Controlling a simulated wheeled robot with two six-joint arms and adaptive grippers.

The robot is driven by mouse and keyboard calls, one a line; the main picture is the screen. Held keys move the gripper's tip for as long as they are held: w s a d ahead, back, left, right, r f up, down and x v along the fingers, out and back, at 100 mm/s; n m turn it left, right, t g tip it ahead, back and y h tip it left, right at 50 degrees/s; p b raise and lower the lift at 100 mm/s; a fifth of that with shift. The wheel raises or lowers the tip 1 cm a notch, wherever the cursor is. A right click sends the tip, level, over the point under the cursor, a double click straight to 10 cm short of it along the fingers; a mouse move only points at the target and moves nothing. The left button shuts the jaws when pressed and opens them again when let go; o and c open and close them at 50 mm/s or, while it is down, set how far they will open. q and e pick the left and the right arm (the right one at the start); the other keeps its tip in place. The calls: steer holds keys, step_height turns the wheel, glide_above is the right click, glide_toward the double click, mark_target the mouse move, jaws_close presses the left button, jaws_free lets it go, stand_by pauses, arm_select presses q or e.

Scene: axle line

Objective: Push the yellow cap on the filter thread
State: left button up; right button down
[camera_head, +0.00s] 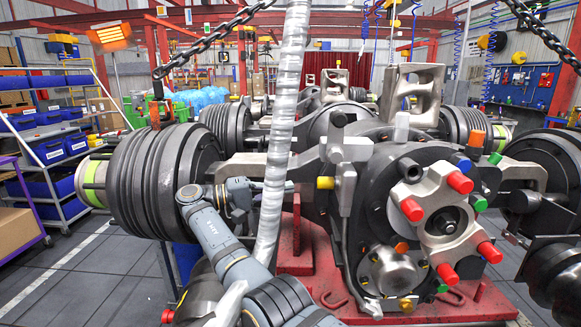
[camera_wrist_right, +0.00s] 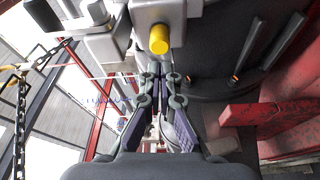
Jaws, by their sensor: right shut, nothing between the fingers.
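The yellow cap (camera_head: 325,183) sits on the left side of a light grey metal part of the axle assembly. It also shows in the right wrist view (camera_wrist_right: 159,39), sticking out of a light grey block (camera_wrist_right: 157,12). The thread under it is hidden. My right gripper (camera_head: 289,187) points right toward the cap, a short gap away, partly behind a pale hose. In the right wrist view its fingers (camera_wrist_right: 160,72) are together and empty, with the tips just below the cap. My left gripper is not in view.
The pale corrugated hose (camera_head: 285,110) hangs in front of my right gripper. A ribbed dark drum (camera_head: 150,180) stands left of it. A red stand (camera_head: 305,245) is below the axle. Red caps (camera_head: 460,182) cover the hub on the right. Chains hang overhead.

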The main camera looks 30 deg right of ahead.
steer(key=p+x, duration=0.2)
steer(key=x, duration=0.4)
steer(key=shift+s+d+p, duration=0.25)
steer(key=shift+p, duration=0.25)
stand_by(0.6)
step_height(320, 180, up, 10)
steer(key=w+a+b, duration=0.1)
steer(key=shift+a+b, duration=0.3)
steer(key=shift+a, duration=0.1)
stand_by(0.5)
steer(key=shift+w, duration=0.1)
